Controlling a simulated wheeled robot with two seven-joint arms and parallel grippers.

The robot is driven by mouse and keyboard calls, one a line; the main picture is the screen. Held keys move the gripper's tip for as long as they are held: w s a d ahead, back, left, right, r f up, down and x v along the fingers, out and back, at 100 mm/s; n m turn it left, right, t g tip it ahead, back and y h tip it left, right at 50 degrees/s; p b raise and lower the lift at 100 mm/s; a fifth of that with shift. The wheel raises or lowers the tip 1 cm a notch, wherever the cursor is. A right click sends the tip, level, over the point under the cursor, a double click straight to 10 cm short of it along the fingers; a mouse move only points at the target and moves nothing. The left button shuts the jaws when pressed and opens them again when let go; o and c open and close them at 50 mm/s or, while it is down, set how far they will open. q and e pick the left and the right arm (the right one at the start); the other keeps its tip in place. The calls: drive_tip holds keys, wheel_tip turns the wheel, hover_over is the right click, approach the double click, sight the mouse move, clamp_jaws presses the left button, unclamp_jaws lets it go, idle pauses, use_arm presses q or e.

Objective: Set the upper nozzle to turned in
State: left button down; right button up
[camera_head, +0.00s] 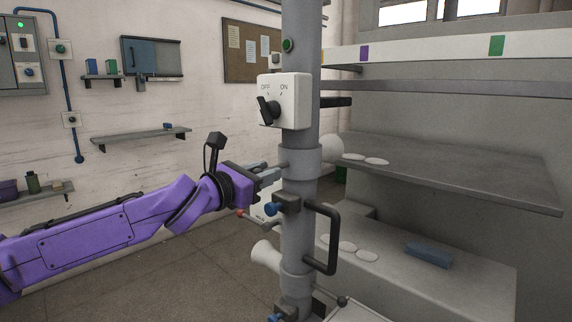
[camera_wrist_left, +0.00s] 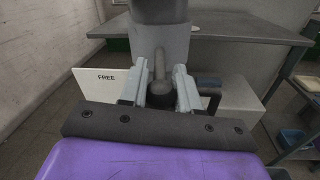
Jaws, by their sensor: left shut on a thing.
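The upper nozzle (camera_head: 333,146) is a pale flared cone. It shows at the right of the grey column (camera_head: 300,220), level with the upper collar (camera_head: 301,166), partly hidden behind the column. My left gripper (camera_head: 278,172) is at the left side of this collar, with its fingers close to the column. In the left wrist view, my left gripper (camera_wrist_left: 159,88) is shut on a grey handle (camera_wrist_left: 158,66) that stands out from the collar. The lower nozzle (camera_head: 266,254) sticks out to the left of the column. My right gripper is not in view.
A switch box (camera_head: 284,101) marked OFF and ON sits on the column above the collar. A black bar handle (camera_head: 334,237) and a blue knob (camera_head: 271,208) are below. Grey shelves (camera_head: 460,165) stand at right. A white FREE sign (camera_wrist_left: 97,84) shows in the wrist view.

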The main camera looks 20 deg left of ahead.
use_arm(q)
drive_tip(key=shift+a+h, duration=0.25)
drive_tip(key=shift+h, duration=0.05)
drive_tip(key=shift+w, duration=0.1)
drive_tip(key=c, duration=1.2)
unclamp_jaws()
drive_tip(key=shift+o, duration=0.4)
drive_tip(key=shift+w, duration=0.15)
drive_tip(key=v, duration=1)
drive_tip(key=shift+s+b, duration=0.25)
drive_tip(key=shift+b, duration=0.1)
